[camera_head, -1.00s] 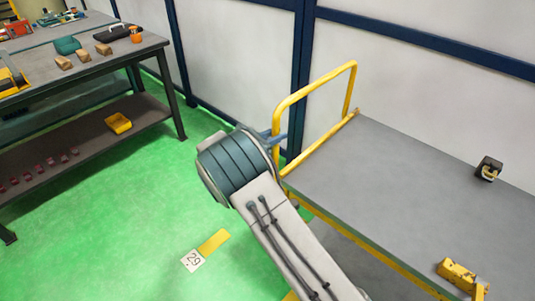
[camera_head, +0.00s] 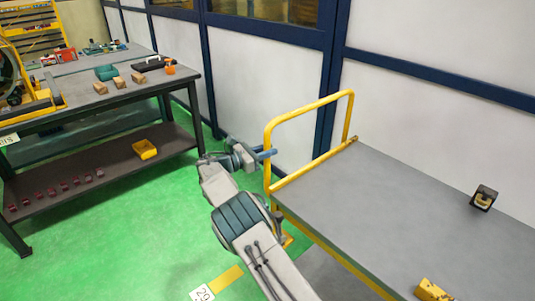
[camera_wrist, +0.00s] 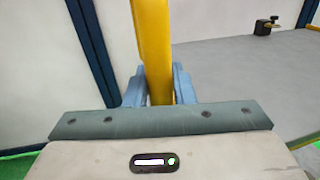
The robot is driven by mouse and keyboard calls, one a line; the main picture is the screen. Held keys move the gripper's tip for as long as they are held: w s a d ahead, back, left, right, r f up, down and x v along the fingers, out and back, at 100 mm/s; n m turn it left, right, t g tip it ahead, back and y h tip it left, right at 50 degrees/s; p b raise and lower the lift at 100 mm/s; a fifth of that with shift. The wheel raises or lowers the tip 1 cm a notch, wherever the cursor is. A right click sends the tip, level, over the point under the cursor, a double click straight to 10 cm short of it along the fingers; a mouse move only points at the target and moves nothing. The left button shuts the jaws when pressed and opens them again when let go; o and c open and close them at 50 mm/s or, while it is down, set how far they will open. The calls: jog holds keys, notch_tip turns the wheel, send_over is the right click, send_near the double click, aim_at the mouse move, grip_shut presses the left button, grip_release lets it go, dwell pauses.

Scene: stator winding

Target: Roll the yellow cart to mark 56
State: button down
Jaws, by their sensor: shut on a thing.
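The yellow cart (camera_head: 400,215) has a grey flat top and a yellow tube handle (camera_head: 300,109) at its far left end. My gripper (camera_head: 268,154) reaches the near upright of that handle. In the wrist view the yellow tube (camera_wrist: 152,45) stands between the two blue-grey fingers of my gripper (camera_wrist: 158,86), which are shut on it. A floor mark reading 29 (camera_head: 203,293) lies at the bottom, beside a yellow strip (camera_head: 226,278). No mark 56 shows in these frames.
A dark workbench (camera_head: 130,95) with a lower shelf stands at the left, holding wooden blocks and a yellow bin (camera_head: 144,149). White wall panels with blue posts run behind the cart. A small dark device (camera_head: 483,197) and a yellow block (camera_head: 432,290) sit on the cart. Green floor (camera_head: 130,225) lies open between bench and cart.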

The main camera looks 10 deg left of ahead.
dwell(0.3)
jog(key=c, duration=1.3)
grip_release()
jog(key=b+v, duration=0.1)
jog(key=v, duration=1.3)
jog(key=shift+w, duration=0.1)
